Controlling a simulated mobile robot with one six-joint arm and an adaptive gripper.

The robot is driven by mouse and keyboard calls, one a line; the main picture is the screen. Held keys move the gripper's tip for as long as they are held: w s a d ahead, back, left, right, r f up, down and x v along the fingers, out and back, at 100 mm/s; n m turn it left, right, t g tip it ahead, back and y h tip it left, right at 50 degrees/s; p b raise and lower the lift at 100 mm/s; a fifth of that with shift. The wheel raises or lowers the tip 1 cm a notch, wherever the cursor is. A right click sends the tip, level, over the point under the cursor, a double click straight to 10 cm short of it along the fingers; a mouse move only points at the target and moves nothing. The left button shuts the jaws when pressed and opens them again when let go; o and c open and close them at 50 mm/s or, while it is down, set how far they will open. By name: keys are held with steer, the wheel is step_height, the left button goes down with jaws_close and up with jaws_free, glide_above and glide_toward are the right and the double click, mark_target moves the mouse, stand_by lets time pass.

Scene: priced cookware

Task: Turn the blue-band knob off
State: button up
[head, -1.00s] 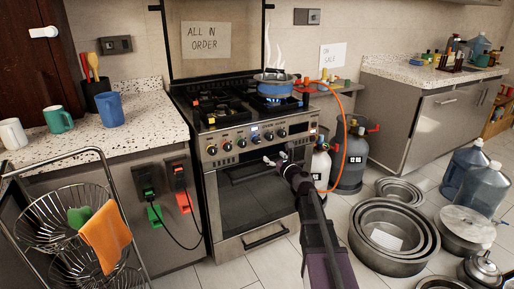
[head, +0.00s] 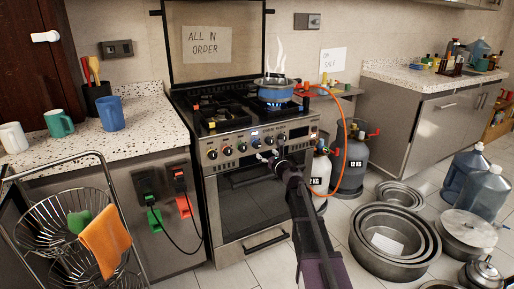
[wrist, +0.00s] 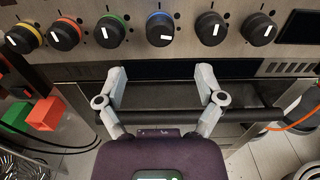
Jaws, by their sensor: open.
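The blue-band knob (wrist: 160,28) is on the stove's front panel, at the top middle of the wrist view, with a white mark on its black face. It also shows small in the head view (head: 256,143). My gripper (wrist: 160,72) is open and empty. Its two fingers are spread to either side below the knob in the wrist view, apart from it. In the head view my gripper (head: 267,155) is just in front of the panel, slightly below the knob row. A blue pot (head: 277,90) steams on a burner with a blue flame under it.
A green-band knob (wrist: 110,31) is left of the blue one and a plain black knob (wrist: 210,28) right of it. The oven handle (wrist: 250,115) runs below my fingers. Gas cylinders (head: 353,160) with an orange hose stand right of the stove.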

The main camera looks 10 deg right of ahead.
mark_target(258, 146)
steer(key=x, duration=0.7)
steer(key=shift+w+a, duration=0.1)
steer(key=shift+w, duration=0.2)
steer(key=shift+c, duration=0.2)
steer(key=c, duration=1.1)
steer(key=shift+a, duration=0.15)
